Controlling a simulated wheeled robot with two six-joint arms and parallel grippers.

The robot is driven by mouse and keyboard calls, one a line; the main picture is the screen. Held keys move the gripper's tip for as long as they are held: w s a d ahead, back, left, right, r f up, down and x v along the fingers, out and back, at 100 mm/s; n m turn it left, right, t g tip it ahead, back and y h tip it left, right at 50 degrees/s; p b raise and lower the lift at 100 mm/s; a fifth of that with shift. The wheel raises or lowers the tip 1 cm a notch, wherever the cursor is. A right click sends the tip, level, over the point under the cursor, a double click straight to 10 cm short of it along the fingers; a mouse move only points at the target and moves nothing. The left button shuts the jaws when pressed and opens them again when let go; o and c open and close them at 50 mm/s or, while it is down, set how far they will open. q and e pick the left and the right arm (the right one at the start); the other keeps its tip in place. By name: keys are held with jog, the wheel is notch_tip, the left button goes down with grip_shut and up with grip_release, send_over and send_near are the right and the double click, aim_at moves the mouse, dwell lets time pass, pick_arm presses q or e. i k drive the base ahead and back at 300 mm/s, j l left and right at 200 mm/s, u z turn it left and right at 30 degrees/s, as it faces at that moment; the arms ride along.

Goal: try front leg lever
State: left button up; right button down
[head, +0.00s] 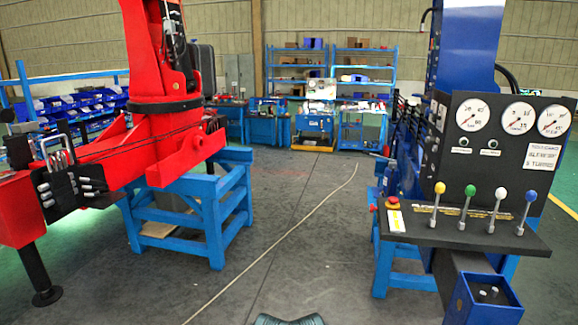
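A black control console (466,225) stands at the right on a blue stand. Several upright levers rise from it in a row: a yellow-knobbed lever (437,208), a green-knobbed lever (467,208), a white-knobbed lever (495,211) and a blue-knobbed lever (525,214). I cannot tell from labels which is the front leg lever. A red crane (140,160) sits on a blue stand (215,215) at the left, with a bank of small levers (56,152) on its side and a black leg (38,275) reaching the floor. Neither of my grippers is in view.
A gauge panel (492,150) rises behind the console levers. A red button (392,202) sits at its left end. A blue box (484,300) is below its front edge. A cable (285,235) crosses the open grey floor between the stands. Shelves (335,75) stand far back.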

aim_at(500, 194)
jog(key=z, duration=1.35)
jog(key=i+j+z, duration=0.1)
jog(key=i+j, duration=0.2)
jog(key=i+j+z, duration=0.15)
jog(key=i+j, duration=0.15)
jog(key=j, duration=0.15)
jog(key=i+j+z, duration=0.1)
jog(key=i+j, duration=0.2)
jog(key=j, duration=0.15)
jog(key=i+j+z, duration=0.1)
jog(key=i+j, duration=0.2)
jog(key=j, duration=0.15)
jog(key=j+z, duration=0.2)
jog(key=z, duration=0.25)
